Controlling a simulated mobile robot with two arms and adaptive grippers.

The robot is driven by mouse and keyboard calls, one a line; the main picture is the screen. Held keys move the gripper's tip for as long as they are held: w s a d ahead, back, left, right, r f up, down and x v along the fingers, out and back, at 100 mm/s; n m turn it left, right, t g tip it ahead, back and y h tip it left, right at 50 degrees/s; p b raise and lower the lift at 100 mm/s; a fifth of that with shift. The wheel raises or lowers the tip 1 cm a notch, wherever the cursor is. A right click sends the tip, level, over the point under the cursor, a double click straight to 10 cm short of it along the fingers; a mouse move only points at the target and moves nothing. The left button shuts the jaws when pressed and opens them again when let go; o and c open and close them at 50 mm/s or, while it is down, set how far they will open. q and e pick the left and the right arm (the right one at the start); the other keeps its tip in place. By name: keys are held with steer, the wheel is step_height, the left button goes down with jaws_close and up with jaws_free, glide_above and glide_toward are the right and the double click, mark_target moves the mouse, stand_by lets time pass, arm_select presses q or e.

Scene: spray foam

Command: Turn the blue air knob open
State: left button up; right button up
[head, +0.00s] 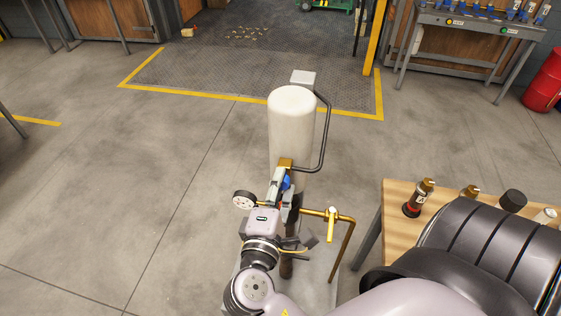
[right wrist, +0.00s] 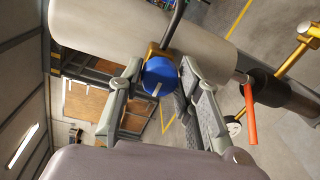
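The blue air knob (right wrist: 159,77) sits on a brass fitting beside the white tank in the right wrist view. In the head view only a small part of the blue knob (head: 287,182) shows, behind my gripper. My right gripper (right wrist: 160,66) is open, with one finger on each side of the knob and a visible gap at the left finger. The right finger is close to the knob; I cannot tell if it touches. The right gripper (head: 283,180) also shows in the head view, in front of the tank. My left gripper is not in view.
The white tank (head: 292,118) stands upright with a dark bent pipe (head: 325,125) on its right. A gauge (head: 244,200) and a brass pipe with a yellow valve handle (head: 331,228) are close by. An orange lever (right wrist: 250,115) is near the right finger. A wooden table (head: 397,215) stands right.

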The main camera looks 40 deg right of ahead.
steer(key=o, duration=0.4)
steer(key=shift+a, duration=0.1)
